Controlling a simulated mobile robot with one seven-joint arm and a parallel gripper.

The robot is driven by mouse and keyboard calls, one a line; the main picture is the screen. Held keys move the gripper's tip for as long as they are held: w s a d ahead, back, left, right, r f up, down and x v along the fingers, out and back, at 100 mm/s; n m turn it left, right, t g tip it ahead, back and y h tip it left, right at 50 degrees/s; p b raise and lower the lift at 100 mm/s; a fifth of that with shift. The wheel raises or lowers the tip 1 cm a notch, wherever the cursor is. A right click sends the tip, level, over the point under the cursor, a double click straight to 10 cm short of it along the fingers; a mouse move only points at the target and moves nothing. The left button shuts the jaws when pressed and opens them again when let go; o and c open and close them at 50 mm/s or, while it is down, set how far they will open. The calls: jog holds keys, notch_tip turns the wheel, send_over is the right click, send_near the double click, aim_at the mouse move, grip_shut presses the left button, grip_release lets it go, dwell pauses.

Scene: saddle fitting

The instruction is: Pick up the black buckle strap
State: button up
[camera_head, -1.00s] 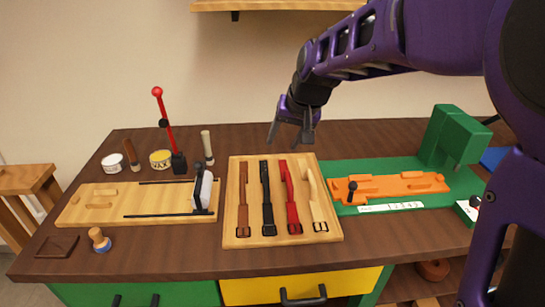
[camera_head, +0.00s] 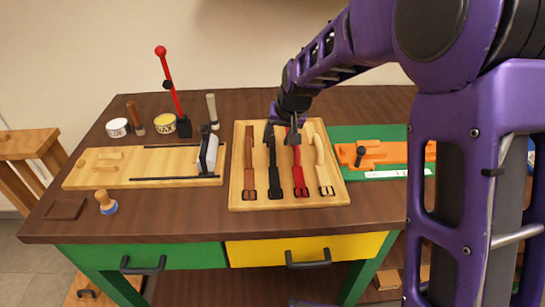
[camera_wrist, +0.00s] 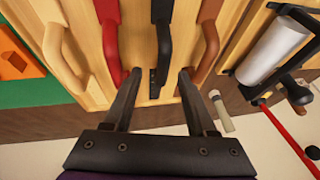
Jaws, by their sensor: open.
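The black buckle strap (camera_head: 272,168) lies on a light wooden tray (camera_head: 238,196), second from the left, between a brown strap (camera_head: 249,170) and a red strap (camera_head: 298,172). Its buckle is at the near end. My gripper (camera_head: 283,132) is over the far part of the tray and hides some of the strap ends. In the wrist view, my gripper (camera_wrist: 159,82) is open and empty. The black strap (camera_wrist: 162,32) runs up the picture from between its two fingers. The left finger is close to the red strap (camera_wrist: 109,28), and the right one to the brown strap (camera_wrist: 206,45).
A cream strap (camera_head: 323,170) is at the tray's right. An orange fixture (camera_head: 375,152) on a green mat stands further right. A wooden board with a white roller (camera_head: 208,155) and a red-handled lever (camera_head: 170,82) are left of the tray.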

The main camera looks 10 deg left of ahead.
aim_at(273, 143)
jog(key=x, duration=0.4)
jog(key=shift+w+a+f, duration=0.1)
jog(key=shift+a+f, duration=0.2)
grip_shut()
